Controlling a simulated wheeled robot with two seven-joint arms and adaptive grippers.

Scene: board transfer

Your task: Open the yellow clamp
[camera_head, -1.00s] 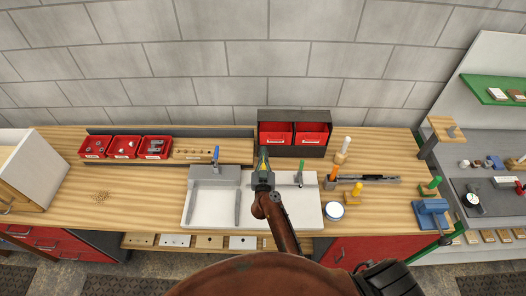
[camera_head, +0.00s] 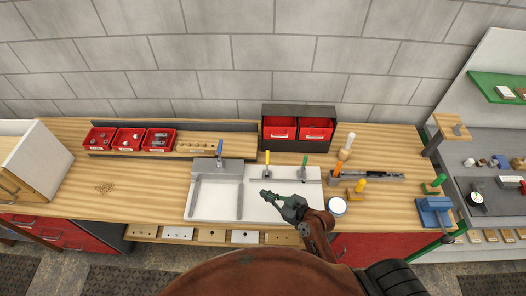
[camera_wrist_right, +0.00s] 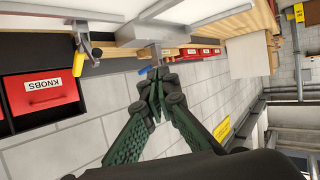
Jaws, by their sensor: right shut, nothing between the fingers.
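The yellow clamp (camera_head: 267,158) stands at the back left of the right white panel, its yellow handle upright in the head view. In the right wrist view its yellow handle (camera_wrist_right: 78,63) is at the upper left, apart from my fingers. My right gripper (camera_head: 266,195) is shut and empty. It is in front of the yellow clamp, over the white panel, pointing left. Its closed fingers (camera_wrist_right: 151,100) fill the middle of the wrist view. My left gripper is not in view.
A green-handled clamp (camera_head: 304,162) stands right of the yellow one. A blue-handled clamp (camera_head: 219,150) stands on the left white panel (camera_head: 214,204). Behind are a dark cabinet with red bins (camera_head: 279,128) and several red trays. A round white-topped jar (camera_head: 336,207) stands to the right.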

